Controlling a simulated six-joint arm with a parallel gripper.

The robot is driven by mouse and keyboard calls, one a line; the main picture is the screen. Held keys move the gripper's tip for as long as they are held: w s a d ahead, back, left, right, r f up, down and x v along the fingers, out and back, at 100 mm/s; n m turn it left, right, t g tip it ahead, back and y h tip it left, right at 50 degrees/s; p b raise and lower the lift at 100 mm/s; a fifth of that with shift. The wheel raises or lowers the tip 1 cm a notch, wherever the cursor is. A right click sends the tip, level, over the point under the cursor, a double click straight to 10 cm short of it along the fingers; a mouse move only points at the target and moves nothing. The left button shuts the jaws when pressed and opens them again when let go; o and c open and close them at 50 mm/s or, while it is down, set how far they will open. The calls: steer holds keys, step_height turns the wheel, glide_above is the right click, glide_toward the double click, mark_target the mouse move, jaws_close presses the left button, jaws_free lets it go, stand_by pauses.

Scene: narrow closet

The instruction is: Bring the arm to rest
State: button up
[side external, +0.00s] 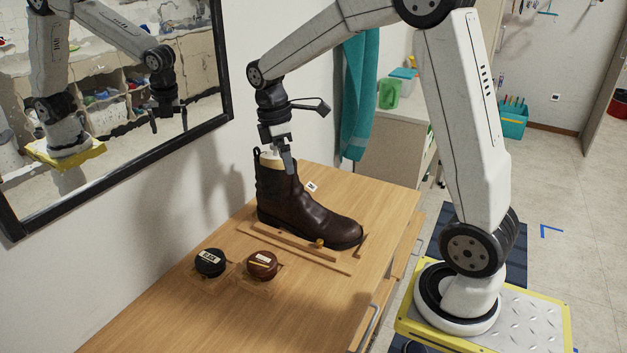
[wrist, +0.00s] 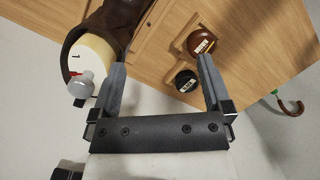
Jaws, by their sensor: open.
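My gripper (wrist: 160,82) points down with its two fingers apart and nothing between them in the wrist view. In the side view my gripper (side external: 284,160) is at the top of a dark brown ankle boot (side external: 295,205), beside its shaft opening. I cannot tell if a finger touches the boot. The boot stands upright on the wooden tabletop (side external: 180,310). A pale insert with a grey knob (wrist: 82,84) fills the boot's opening at the left of the wrist view.
A black tin (side external: 210,262) and a brown tin (side external: 262,265) sit on the tabletop in front of the boot. Wooden strips (side external: 295,243) lie along the boot. A framed mirror (side external: 110,120) hangs on the wall at left. A teal cloth (side external: 358,95) hangs behind.

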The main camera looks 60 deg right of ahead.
steer(key=s+a+f+m+t, duration=0.4)
steer(key=s+a+f+m, duration=0.4)
steer(key=s+a, duration=0.3)
steer(key=shift+f+m+t+y, duration=0.3)
steer(key=shift+f, duration=0.5)
steer(key=shift+w, duration=0.1)
stand_by(0.4)
steer(key=w+d+r, duration=0.5)
steer(key=w+d+r+g, duration=0.1)
steer(key=w+d+r, duration=0.4)
steer(key=w+r, duration=0.1)
steer(key=w+d+r+g, duration=0.1)
steer(key=w+d+r, duration=0.4)
steer(key=w+r, duration=0.1)
steer(key=shift+d, duration=0.4)
steer(key=shift+w+d+r+g, duration=0.1)
steer(key=shift+d+r+g, duration=0.2)
steer(key=shift+d+r, duration=0.05)
steer(key=shift+f, duration=0.1)
